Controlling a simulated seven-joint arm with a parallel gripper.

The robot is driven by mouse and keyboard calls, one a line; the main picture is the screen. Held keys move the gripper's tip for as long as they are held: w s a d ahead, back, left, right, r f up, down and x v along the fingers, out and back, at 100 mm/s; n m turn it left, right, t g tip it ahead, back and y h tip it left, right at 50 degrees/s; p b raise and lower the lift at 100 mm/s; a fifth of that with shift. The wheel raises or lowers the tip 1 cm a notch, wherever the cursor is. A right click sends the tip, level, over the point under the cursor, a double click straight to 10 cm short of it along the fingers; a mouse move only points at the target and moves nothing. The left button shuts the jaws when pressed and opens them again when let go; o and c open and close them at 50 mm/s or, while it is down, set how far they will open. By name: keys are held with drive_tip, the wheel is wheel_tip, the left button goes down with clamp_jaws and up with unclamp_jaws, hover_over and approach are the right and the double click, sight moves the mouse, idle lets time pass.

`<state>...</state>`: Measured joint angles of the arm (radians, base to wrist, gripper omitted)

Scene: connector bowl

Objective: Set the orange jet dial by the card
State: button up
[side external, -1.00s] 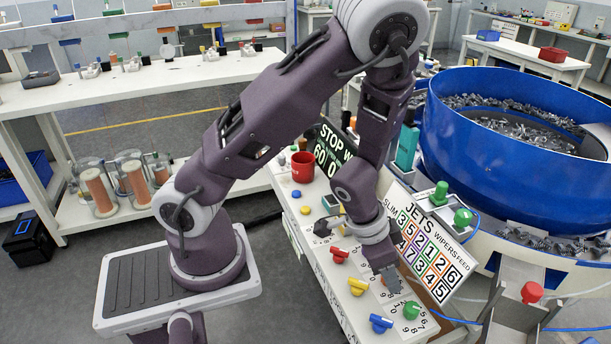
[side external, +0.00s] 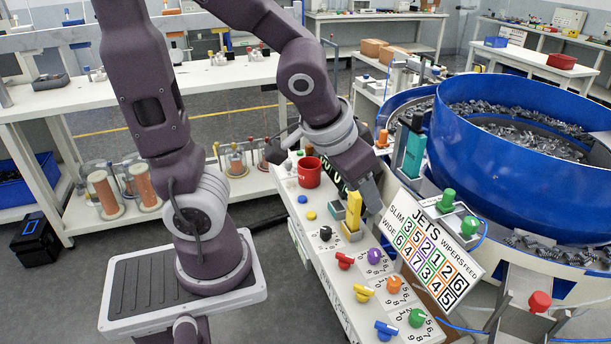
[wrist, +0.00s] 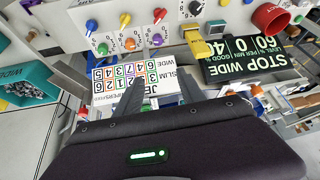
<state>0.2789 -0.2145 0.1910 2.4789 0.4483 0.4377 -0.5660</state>
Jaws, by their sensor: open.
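The orange dial (side external: 394,284) sits on the white panel between the purple dial (side external: 374,256) and the green dial (side external: 417,317), with numbers printed around it. It also shows in the wrist view (wrist: 130,43); its pointer is too small to read. The card (side external: 433,240), headed JETS, has SLIM and WIDE rows of numbers in coloured boxes and leans beside the dials. It also shows in the wrist view (wrist: 112,76), partly covered by my fingers.
Red, yellow (side external: 363,292) and blue levers line the panel's near side. A dark display (wrist: 250,58) reads STOP WIDE, 60, 0, 40. The big blue bowl (side external: 530,160) fills the right.

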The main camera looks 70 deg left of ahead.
drive_tip(key=s+d+r, duration=0.1)
drive_tip(key=s+r, duration=0.2)
drive_tip(key=s, duration=0.2)
drive_tip(key=s+d+r+m+h, duration=0.1)
drive_tip(key=s+r, duration=0.2)
drive_tip(key=s, duration=0.2)
drive_tip(key=shift+s+d, duration=0.15)
drive_tip(key=shift+s, duration=0.15)
drive_tip(key=shift+r, duration=0.1)
drive_tip(key=shift+c, duration=0.5)
